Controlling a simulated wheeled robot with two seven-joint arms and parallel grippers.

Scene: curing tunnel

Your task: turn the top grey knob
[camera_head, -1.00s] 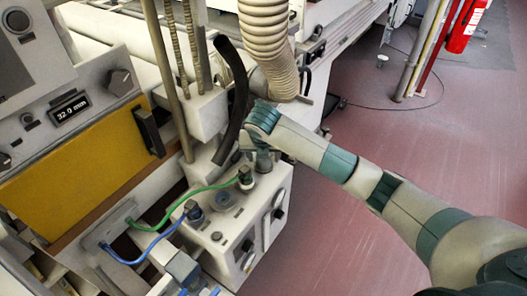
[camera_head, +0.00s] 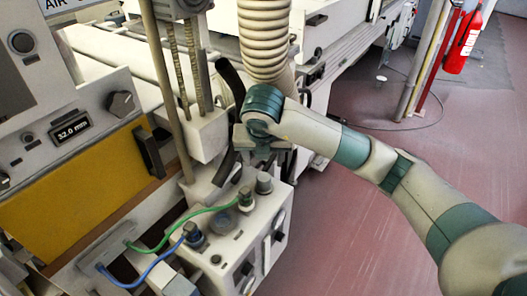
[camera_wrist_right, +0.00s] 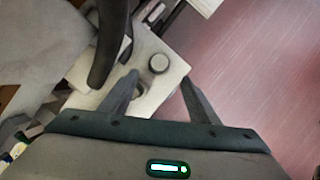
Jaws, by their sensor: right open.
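A grey knob (camera_head: 264,184) with a round cap stands on the top face of a white control box (camera_head: 232,222). The same knob (camera_wrist_right: 158,63) shows in the right wrist view, beyond and between the fingers. My right gripper (camera_head: 263,158) is above the box, just over the knob in the head view. In the right wrist view the right gripper (camera_wrist_right: 160,79) has its fingers apart with nothing between the tips. The fingers appear clear of the knob. My left gripper is not in view.
A dark curved hose (camera_head: 231,160) runs close to the gripper's left. Green (camera_head: 190,212) and blue (camera_head: 145,272) cables plug into the box beside the knob. A ribbed duct (camera_head: 265,40) hangs behind. A dark panel knob (camera_head: 121,103) is at left.

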